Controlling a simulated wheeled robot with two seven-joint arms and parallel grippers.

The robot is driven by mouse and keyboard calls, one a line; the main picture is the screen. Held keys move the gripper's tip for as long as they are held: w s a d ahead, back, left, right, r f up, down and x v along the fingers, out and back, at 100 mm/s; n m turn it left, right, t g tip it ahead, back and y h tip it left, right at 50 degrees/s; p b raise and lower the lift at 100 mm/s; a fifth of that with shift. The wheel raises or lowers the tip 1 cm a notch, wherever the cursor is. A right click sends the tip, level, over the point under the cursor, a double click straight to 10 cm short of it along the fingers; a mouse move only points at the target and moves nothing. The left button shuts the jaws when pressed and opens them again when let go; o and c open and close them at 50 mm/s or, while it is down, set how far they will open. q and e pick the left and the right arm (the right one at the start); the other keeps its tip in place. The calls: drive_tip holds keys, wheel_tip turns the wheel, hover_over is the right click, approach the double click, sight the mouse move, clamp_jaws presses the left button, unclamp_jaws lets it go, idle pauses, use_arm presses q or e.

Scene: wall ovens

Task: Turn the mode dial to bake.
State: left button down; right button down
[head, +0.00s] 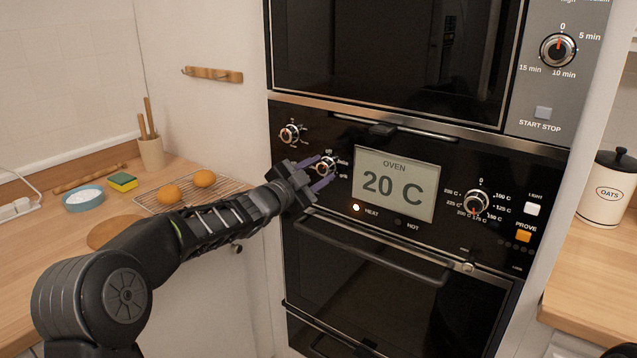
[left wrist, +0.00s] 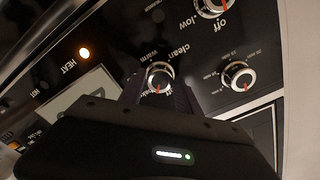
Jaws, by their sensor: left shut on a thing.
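The mode dial (head: 325,166) is a small silver-rimmed knob on the black oven panel, left of the display. In the left wrist view the dial (left wrist: 160,76) shows upside down, with "clean" and "warm" beside it and a partly hidden word ending in "ake". Its red mark points down in that view, toward my gripper's body. My left gripper (head: 321,174) is shut on the dial, its purple fingers (left wrist: 157,95) on either side of it. My right gripper is out of view.
The display (head: 395,185) reads 20 C, with the HEAT lamp (head: 356,207) lit. A timer dial (head: 290,133) sits left of the mode dial. An off/low dial (left wrist: 212,4) is close by. An oven handle (head: 370,252) runs below. Buns (head: 168,193) lie on the left counter.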

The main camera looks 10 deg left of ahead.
use_arm(q)
drive_tip(key=shift+m+b, duration=0.95)
drive_tip(key=shift+m, duration=0.75)
drive_tip(key=c, duration=0.9)
unclamp_jaws()
drive_tip(key=shift+o, duration=0.2)
drive_tip(key=b+v, duration=0.1)
drive_tip(key=v, duration=0.7)
